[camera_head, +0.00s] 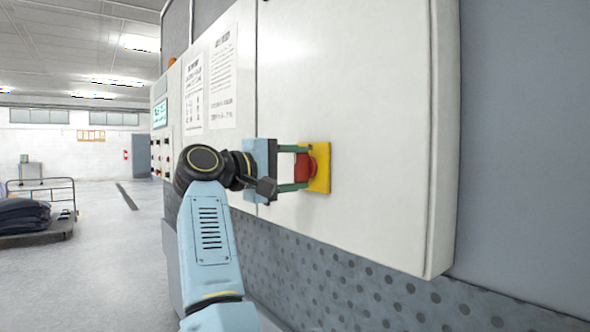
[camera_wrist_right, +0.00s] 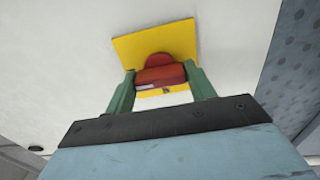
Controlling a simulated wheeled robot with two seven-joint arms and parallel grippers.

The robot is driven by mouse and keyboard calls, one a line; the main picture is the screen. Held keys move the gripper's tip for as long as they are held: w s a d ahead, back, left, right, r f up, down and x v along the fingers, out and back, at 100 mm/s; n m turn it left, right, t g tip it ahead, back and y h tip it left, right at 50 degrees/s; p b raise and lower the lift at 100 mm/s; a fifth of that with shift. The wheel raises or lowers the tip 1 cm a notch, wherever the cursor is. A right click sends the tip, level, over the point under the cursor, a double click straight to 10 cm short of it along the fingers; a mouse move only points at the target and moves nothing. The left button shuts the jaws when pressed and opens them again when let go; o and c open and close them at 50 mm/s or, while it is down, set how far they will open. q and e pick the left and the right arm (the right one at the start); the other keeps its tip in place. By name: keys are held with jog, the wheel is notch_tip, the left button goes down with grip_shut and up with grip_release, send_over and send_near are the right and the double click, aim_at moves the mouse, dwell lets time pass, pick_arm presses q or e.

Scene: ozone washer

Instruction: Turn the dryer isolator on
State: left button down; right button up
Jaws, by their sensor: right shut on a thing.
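The dryer isolator is a red rotary knob (camera_head: 303,167) on a yellow square plate (camera_head: 320,168), fixed to a white cabinet door. My right gripper (camera_head: 296,168) reaches it from the left, with one green finger above the knob and one below. In the right wrist view the knob (camera_wrist_right: 161,75) sits between the two green fingers of the gripper (camera_wrist_right: 162,88), in front of the yellow plate (camera_wrist_right: 154,43). The right gripper is shut on the knob. The knob's exact angle is hard to tell. My left gripper is not in view.
The white cabinet (camera_head: 365,120) fills the right side, above a dotted grey panel (camera_head: 350,275). Paper notices (camera_head: 222,80) and a control panel with a screen (camera_head: 160,113) are further left. A cart with dark sacks (camera_head: 25,215) stands at far left. The floor (camera_head: 110,260) between is clear.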

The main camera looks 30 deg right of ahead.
dwell(0.4)
jog(key=o, duration=1)
jog(key=a, duration=0.9)
jog(key=s+a, duration=0.1)
jog(key=a, duration=0.3)
jog(key=shift+a, duration=0.2)
